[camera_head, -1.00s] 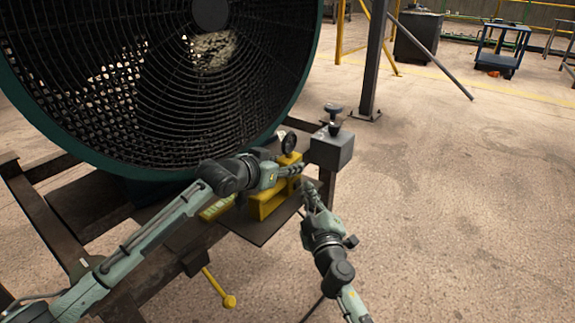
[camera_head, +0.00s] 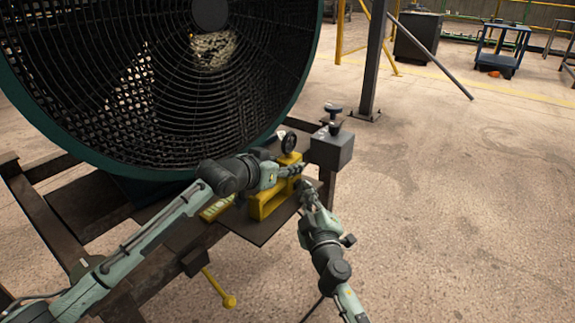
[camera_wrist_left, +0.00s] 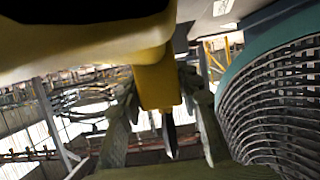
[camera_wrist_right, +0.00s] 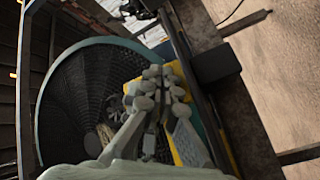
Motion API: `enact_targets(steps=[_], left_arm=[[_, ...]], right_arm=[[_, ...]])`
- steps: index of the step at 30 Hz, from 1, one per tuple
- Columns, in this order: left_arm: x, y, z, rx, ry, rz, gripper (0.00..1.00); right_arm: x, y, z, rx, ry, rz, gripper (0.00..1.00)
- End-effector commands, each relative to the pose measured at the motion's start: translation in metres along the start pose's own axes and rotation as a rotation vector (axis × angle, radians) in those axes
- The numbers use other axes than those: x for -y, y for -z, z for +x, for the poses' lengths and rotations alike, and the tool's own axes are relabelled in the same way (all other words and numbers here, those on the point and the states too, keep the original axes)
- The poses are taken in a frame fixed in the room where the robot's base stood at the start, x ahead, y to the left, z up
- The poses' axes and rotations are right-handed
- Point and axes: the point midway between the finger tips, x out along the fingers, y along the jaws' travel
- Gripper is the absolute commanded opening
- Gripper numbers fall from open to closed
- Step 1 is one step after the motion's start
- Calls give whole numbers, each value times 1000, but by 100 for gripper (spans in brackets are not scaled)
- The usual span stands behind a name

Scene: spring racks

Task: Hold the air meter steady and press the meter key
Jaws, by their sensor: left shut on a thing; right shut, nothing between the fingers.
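The yellow air meter (camera_head: 266,205), with a small round black wheel (camera_head: 289,142) at its top, stands on a dark plate in front of the big fan. My left gripper (camera_head: 293,171) is shut on a yellow upright part of the meter. In the left wrist view that yellow part (camera_wrist_left: 157,85) sits between the two fingers. My right gripper (camera_head: 305,187) is shut and empty, just right of and below the left one, close to the meter. In the right wrist view its fingers (camera_wrist_right: 160,85) cover much of the yellow body. The meter key cannot be made out, nor whether the right fingertips touch anything.
The large caged fan (camera_head: 150,75) stands close behind the meter. A grey box (camera_head: 332,149) with a dark knob stands just right of the meter. The dark plate (camera_head: 262,230) ends in front of it. A yellow-ended lever (camera_head: 229,300) hangs below. Open floor lies right.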

Motion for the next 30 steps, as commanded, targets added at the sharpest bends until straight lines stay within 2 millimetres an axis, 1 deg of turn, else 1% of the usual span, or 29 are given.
enact_targets(steps=[19,30], left_arm=[[0,0,0,0,0,0,0],[0,0,0,0,0,0,0]], right_arm=[[3,3,4,0,0,1,0],[7,9,7,-4,2,5,0]])
